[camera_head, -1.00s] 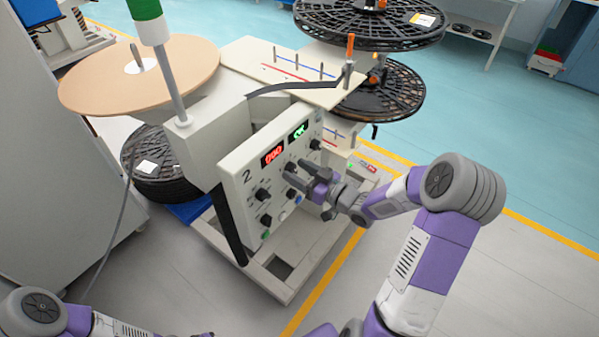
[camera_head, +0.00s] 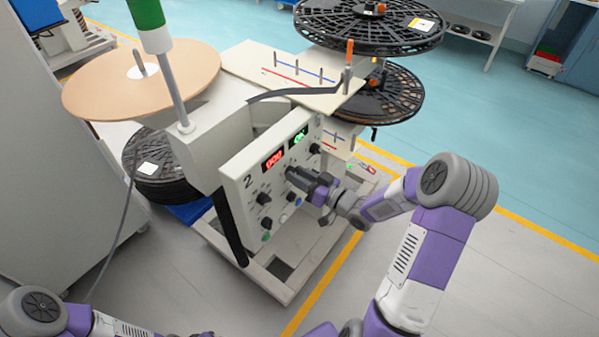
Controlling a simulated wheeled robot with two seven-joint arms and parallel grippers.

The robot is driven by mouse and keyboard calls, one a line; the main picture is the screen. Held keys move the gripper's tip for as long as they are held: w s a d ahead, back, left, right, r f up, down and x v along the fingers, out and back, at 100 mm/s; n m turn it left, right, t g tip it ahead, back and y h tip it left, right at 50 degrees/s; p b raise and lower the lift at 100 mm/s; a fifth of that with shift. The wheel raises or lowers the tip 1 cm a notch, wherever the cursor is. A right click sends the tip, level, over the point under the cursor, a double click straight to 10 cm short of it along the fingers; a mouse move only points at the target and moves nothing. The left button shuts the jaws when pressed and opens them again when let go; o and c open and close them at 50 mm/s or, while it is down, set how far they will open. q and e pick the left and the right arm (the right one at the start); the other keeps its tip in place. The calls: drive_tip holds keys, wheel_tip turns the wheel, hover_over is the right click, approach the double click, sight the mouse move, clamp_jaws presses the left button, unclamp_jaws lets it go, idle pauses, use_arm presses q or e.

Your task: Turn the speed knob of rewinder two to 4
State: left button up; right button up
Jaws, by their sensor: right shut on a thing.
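Rewinder two's control panel (camera_head: 247,209) is marked "2" and faces me, with several dark knobs, a red display (camera_head: 273,160) and a green display (camera_head: 299,136). My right gripper (camera_head: 292,175) is at the panel's middle, shut on a knob in the upper part of the panel. The gripper hides most of that knob, and its label and pointer cannot be read. Other knobs (camera_head: 263,198) show to its lower left and upper right. My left arm comes in at the lower left; only a dark sliver, perhaps my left gripper (camera_head: 204,334), shows at the bottom edge.
Black slotted reels (camera_head: 370,25) stand above and behind the panel, beside a tan disc (camera_head: 140,75). A signal post (camera_head: 168,70) rises at the panel's left. The pale base frame (camera_head: 262,280) juts out below. The floor to the right is clear.

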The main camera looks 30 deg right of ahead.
drive_tip(key=shift+f+m+p, duration=0.15)
drive_tip(key=shift+m+p, duration=5.15)
drive_tip(key=shift+m, duration=2.6)
drive_tip(key=o, duration=1)
drive_tip(key=shift+o, duration=0.2)
drive_tip(key=shift+s+d, duration=0.1)
